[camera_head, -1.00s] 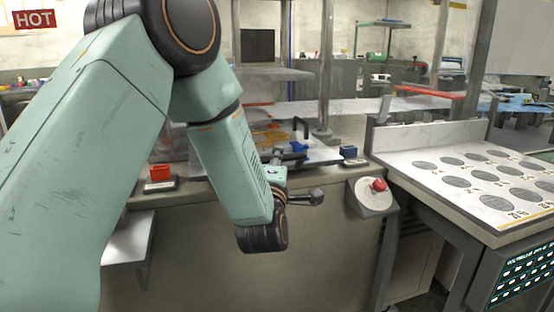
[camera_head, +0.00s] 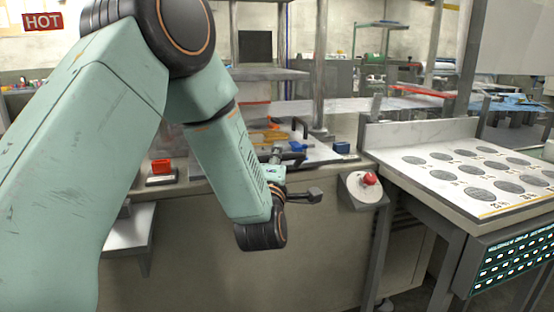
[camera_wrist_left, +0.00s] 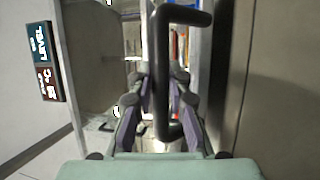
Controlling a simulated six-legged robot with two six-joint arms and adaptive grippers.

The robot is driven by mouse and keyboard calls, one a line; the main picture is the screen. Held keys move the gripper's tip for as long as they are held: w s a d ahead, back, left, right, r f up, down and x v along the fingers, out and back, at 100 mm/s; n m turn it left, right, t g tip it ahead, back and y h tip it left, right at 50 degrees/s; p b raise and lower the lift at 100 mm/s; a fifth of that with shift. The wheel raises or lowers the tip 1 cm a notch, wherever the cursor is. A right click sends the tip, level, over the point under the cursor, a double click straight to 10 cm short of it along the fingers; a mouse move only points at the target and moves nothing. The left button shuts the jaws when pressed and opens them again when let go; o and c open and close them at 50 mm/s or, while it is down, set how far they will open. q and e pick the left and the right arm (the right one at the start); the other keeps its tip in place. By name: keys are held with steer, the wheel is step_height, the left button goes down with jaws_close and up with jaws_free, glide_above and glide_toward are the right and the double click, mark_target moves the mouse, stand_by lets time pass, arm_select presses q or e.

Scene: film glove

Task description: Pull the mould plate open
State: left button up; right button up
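The mould plate appears to be the pale flat plate (camera_head: 322,153) on the bench top in the head view, partly behind my left arm. A black bar handle (camera_head: 305,126) stands up near it. My left gripper (camera_head: 288,156) is beside this handle, small and partly hidden by the forearm. In the left wrist view a black U-shaped handle (camera_wrist_left: 162,80) runs upright between the two purple-padded fingers of my left gripper (camera_wrist_left: 162,125). The fingers are apart, with gaps on both sides of the bar. Contact cannot be told. My right gripper is not in view.
A red block (camera_head: 162,166) sits on the bench's left and a blue block (camera_head: 342,147) on its right. A red button box (camera_head: 364,186) is on the bench front. A table with grey discs (camera_head: 440,160) stands at right. The floor in front is partly hidden by my arm.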

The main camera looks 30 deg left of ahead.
arm_select(q)
steer(key=o, duration=0.4)
steer(key=v, duration=1.2)
steer(key=shift+f, duration=0.1)
stand_by(0.4)
